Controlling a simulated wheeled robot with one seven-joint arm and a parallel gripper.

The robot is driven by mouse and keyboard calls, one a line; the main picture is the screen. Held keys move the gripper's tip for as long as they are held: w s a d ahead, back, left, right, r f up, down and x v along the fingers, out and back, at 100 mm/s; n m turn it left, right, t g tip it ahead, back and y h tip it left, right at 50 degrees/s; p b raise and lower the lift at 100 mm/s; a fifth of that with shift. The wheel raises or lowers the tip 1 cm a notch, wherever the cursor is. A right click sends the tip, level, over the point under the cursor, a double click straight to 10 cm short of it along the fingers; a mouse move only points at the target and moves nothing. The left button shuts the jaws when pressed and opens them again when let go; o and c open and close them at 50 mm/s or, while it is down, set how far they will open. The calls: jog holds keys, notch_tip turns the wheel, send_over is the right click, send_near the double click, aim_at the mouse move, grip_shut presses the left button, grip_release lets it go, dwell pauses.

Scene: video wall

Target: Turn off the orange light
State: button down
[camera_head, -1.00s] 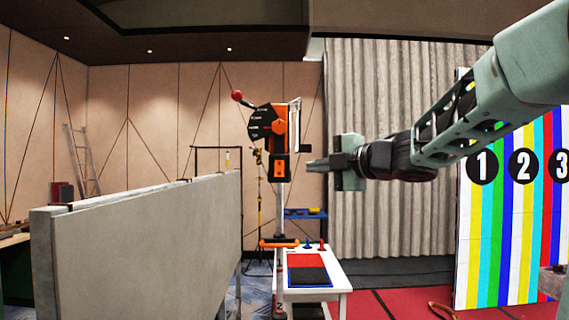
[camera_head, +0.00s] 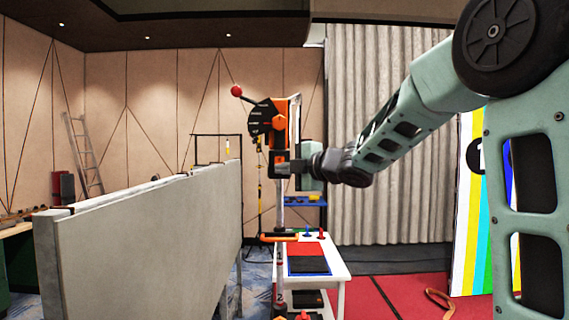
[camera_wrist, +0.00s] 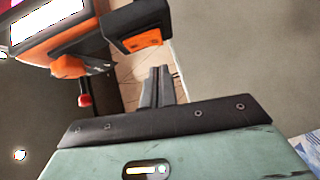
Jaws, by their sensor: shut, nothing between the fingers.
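An orange and black device (camera_head: 280,125) stands on a pole at the centre of the head view. It has a black half-disc (camera_head: 260,118) and a lever ending in a red ball (camera_head: 237,91). In the wrist view, its orange-edged bright panel (camera_wrist: 50,20) is at top left, a black box with an orange face (camera_wrist: 140,38) at top centre, and a red knob (camera_wrist: 84,100) below. I cannot tell which part is the orange light. My gripper (camera_wrist: 158,72) is shut and empty, its fingertips just below the black box in the wrist view; contact is unclear.
A grey partition (camera_head: 150,240) stands at left. A white table (camera_head: 338,272) with a red and black top is below the device. A striped board (camera_head: 475,210) is at right, partly behind my arm.

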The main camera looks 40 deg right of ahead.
jog(key=shift+w+d+f+p, duration=0.1)
jog(key=shift+w+d+p, duration=0.4)
jog(key=shift+w+d, duration=0.45)
jog(key=shift+w+a, duration=0.15)
